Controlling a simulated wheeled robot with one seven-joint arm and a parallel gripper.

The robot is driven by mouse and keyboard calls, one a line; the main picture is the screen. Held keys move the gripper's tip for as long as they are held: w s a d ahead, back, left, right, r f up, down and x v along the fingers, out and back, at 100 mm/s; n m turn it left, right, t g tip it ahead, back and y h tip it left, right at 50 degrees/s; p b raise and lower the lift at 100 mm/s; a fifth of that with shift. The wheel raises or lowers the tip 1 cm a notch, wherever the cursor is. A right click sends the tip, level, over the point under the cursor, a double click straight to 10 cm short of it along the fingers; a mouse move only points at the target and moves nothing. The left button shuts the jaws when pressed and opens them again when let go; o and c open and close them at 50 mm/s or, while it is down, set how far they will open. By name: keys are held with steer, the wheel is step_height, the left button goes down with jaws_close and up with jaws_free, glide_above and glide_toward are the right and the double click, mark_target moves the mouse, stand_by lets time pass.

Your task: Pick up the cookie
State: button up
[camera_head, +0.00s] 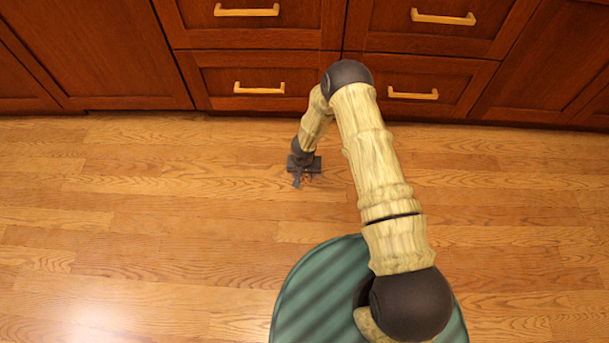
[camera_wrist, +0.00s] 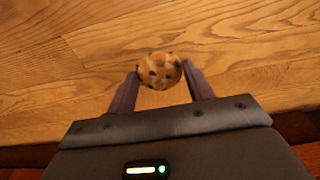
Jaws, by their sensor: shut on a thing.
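The cookie (camera_wrist: 160,71) is round and golden brown with dark chips. In the wrist view it sits between the two fingertips of my gripper (camera_wrist: 160,80), which is shut on it. In the head view my gripper (camera_head: 304,175) points down close to the wooden floor, a little in front of the cabinets. The cookie shows there only as a small brown patch (camera_head: 308,179), mostly hidden by the gripper. I cannot tell whether the cookie touches the floor or is just above it.
Dark red wood cabinets with drawers (camera_head: 248,72) and pale handles (camera_head: 259,88) run along the back. The wooden floor (camera_head: 150,215) is clear to the left and right of my gripper.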

step_height(320, 180, up, 2)
steer(key=shift+p, duration=0.4)
steer(key=shift+r, duration=0.1)
steer(key=w+d+r+p, duration=0.1)
steer(key=d+r+p, duration=0.4)
steer(key=r, duration=0.5)
steer(key=w+d+r+p, duration=0.2)
steer(key=d+r+p, duration=0.3)
steer(key=r, duration=0.6)
steer(key=w+d+r+p, duration=0.1)
steer(key=d+r+p, duration=0.3)
steer(key=r, duration=0.6)
steer(key=shift+w+d+r+p, duration=0.25)
steer(key=shift+d+r+p, duration=0.15)
steer(key=shift+d, duration=0.4)
steer(key=shift+w, duration=0.1)
